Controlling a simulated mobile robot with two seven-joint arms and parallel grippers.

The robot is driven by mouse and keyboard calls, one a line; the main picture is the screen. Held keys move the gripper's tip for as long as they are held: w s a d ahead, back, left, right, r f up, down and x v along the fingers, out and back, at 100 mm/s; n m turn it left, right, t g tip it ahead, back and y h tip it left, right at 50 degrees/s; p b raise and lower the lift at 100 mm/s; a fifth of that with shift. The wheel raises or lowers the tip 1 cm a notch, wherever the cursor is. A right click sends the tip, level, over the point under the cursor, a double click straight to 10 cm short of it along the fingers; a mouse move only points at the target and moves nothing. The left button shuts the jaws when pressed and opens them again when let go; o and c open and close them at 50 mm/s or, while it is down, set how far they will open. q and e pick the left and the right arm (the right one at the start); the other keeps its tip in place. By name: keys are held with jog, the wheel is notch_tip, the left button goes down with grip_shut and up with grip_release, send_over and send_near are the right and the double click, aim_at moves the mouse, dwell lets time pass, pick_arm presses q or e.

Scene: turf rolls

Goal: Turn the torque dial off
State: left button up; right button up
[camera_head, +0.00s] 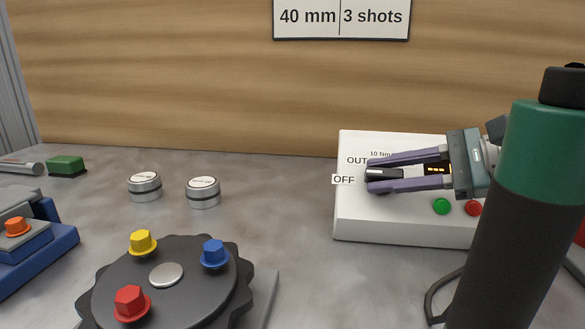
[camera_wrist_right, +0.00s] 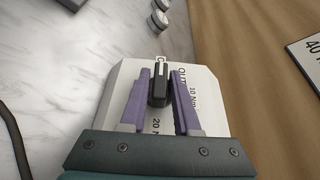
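The torque dial (camera_head: 384,174) is a small dark bar-shaped knob on the left part of a white control box (camera_head: 375,225). Its long side points left, toward the OFF label (camera_head: 343,180), with the OUT label (camera_head: 356,160) just above. My right gripper (camera_head: 369,175) reaches in from the right, its two purple fingers closed in around the knob, one on each side. In the right wrist view the knob (camera_wrist_right: 159,88) sits between the fingertips, with little or no gap visible. My left gripper is not in view.
A green button (camera_head: 441,206) and a red button (camera_head: 473,208) lie below my right gripper. A dark turret (camera_head: 190,305) with coloured hex pegs, two silver knobs (camera_head: 203,192), a green block (camera_head: 67,166) and a blue fixture (camera_head: 40,255) stand left. My dark-green arm link covers the right side.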

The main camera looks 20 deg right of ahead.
jog(key=shift+o, duration=1.4)
jog(key=v, duration=0.7)
jog(key=shift+s+d+r, duration=0.1)
jog(key=shift+s+d, duration=0.1)
jog(key=shift+r+p, duration=0.1)
jog(key=shift+p, duration=0.2)
